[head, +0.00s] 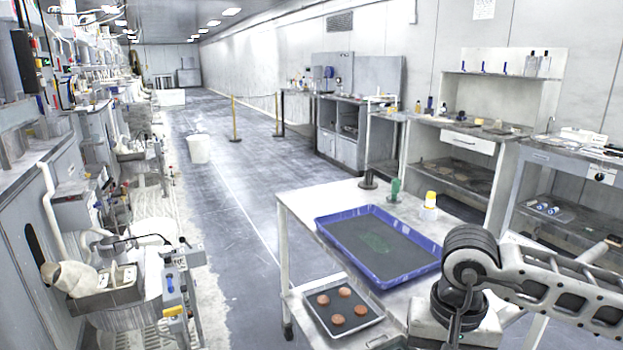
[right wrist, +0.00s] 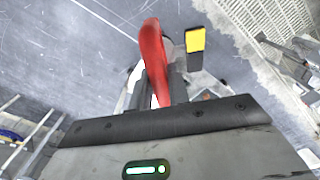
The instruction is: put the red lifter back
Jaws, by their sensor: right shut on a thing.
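The red lifter (right wrist: 153,58) shows in the right wrist view as a curved red piece standing out ahead of the dark gripper body. My right gripper (right wrist: 172,90) is shut on it; the fingertips are mostly hidden behind the gripper body and the lifter. A yellow and black piece (right wrist: 195,48) shows just right of the lifter; I cannot tell what it belongs to. In the head view my right arm comes in from the right, but its gripper and the red lifter are not visible. My left gripper is in neither view.
A white table (head: 300,206) holds a blue tray (head: 325,235), a green bottle (head: 395,190) and a yellow-capped bottle (head: 430,200). Its lower shelf has a small tray (head: 318,316) of reddish discs. Small blue pieces (head: 484,67) stand on a wall bench's upper shelf. The aisle floor is open.

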